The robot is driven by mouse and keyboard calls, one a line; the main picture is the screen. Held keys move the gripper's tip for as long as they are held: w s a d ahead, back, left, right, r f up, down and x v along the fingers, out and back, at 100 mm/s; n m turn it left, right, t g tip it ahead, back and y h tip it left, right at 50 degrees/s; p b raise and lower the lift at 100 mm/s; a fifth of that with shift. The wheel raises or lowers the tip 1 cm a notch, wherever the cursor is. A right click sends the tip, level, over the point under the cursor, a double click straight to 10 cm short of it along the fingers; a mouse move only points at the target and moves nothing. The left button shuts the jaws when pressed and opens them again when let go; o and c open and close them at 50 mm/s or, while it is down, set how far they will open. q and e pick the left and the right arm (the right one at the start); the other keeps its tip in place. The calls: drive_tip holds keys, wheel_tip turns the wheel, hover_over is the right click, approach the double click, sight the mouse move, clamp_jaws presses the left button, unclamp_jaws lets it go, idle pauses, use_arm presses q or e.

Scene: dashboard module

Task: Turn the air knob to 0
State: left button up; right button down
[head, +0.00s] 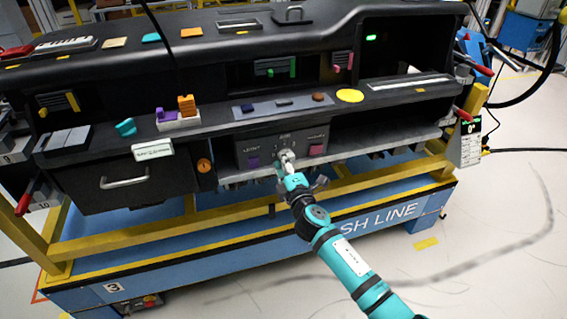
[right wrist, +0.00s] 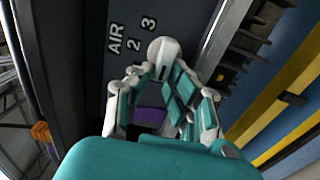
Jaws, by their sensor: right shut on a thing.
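The air knob (right wrist: 165,50) is a pale round knob with a dark slot mark, on the dark control panel (head: 262,150) in the middle of the dashboard. In the right wrist view the word AIR and the numbers 2 and 3 show beside it; the 0 mark cannot be made out. My right gripper (head: 287,165) reaches the panel from below. In the right wrist view its pale and teal fingers (right wrist: 160,78) are shut on the knob, one on each side. The fingers partly cover the knob in the head view. My left gripper is not in view.
A purple button (head: 253,162) sits left of the knob and a pink one (head: 316,150) sits right of it. A drawer with a handle (head: 124,180) is at the left. Yellow rails (head: 140,235) run below the panel, near my right arm.

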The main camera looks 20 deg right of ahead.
idle(0.4)
drive_tip(key=c, duration=1.3)
unclamp_jaws()
drive_tip(key=shift+s, duration=0.1)
drive_tip(key=s, duration=1.1)
drive_tip(key=shift+s+d, duration=0.2)
drive_tip(key=shift+s, duration=0.2)
